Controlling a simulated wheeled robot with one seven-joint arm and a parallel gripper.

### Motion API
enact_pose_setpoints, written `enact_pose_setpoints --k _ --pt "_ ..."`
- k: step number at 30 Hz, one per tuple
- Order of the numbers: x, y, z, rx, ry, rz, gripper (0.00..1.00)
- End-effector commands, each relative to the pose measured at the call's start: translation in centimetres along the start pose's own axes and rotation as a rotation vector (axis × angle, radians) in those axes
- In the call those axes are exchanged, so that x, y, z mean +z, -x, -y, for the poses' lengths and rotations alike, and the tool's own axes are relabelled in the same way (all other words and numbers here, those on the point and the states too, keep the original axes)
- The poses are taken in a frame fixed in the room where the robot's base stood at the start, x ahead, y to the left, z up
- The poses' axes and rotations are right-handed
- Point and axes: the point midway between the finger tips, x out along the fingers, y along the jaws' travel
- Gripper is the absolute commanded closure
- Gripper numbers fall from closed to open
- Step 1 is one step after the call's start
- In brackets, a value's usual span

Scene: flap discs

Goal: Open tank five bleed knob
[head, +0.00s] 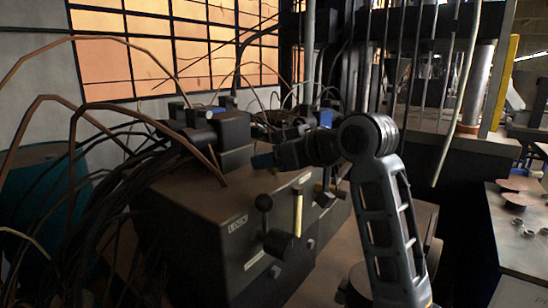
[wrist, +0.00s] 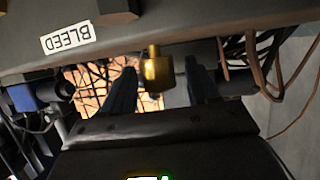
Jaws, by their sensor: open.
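In the wrist view a small brass knob (wrist: 156,70) sticks out from a dark panel, beside a white label reading BLEED (wrist: 68,33), seen upside down. My gripper (wrist: 160,67) is open, with one dark finger on each side of the knob. Gaps show on both sides, so the fingers look apart from it. No tank number is readable.
A metal bench (head: 505,240) with discs stands at the right. Dark cables (wrist: 285,65) hang at the right of the wrist view.

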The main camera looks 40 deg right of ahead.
Motion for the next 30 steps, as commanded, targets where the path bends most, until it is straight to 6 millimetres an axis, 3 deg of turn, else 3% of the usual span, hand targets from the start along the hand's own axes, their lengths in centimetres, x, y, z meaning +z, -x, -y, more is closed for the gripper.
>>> enact_pose_setpoints --k 6,22,30 --pt "-0.01 -0.04 0.01 0.000 0.000 0.000 0.41" --pt "0.00 -0.01 0.01 0.000 0.000 -0.001 0.92" --pt "-0.03 0.01 -0.02 -0.025 0.009 0.000 0.92"
